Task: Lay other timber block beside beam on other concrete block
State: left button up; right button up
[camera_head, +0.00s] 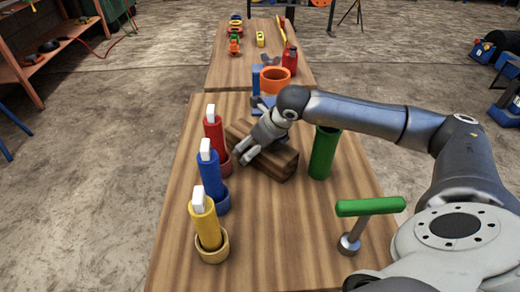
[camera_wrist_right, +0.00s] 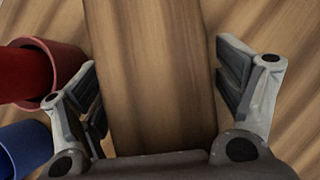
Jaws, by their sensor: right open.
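A brown wooden block (camera_head: 281,164) lies at a slant on the wooden table, between the coloured cylinders and a green cylinder. In the right wrist view the block (camera_wrist_right: 150,60) runs lengthwise between the two fingers. My right gripper (camera_head: 248,152) is over the block's left part, its fingers apart, one on each side; in the wrist view it (camera_wrist_right: 162,88) shows open, with a gap at the right finger. Whether the left finger touches the wood I cannot tell. The gripper and arm hide part of the block. I can make out no concrete block or beam. My left gripper is out of view.
Red (camera_head: 214,138), blue (camera_head: 210,178) and yellow (camera_head: 206,226) cylinders with white tops stand in cups close left of the gripper. A green cylinder (camera_head: 324,153) and a green-handled T-shaped tool (camera_head: 370,207) stand right. The table's front middle is clear.

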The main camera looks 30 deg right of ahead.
jog(key=shift+s, duration=0.1)
jog(key=c, duration=1.5)
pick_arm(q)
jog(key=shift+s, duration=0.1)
pick_arm(e)
jog(key=shift+r, duration=0.15)
jog(key=shift+c, duration=0.2)
jog(key=shift+r, duration=0.25)
notch_tip(320, 180, up, 5)
jog(key=shift+r+p, duration=0.1)
jog(key=shift+p, duration=0.55)
jog(key=shift+c, duration=0.2)
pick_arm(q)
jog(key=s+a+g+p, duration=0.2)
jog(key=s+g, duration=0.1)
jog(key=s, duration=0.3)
pick_arm(e)
notch_tip(320, 180, up, 9)
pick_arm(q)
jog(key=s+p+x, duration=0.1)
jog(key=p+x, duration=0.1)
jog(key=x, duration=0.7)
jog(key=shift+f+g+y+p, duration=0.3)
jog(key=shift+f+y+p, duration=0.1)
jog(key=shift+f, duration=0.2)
pick_arm(e)
jog(key=shift+r, duration=6.55)
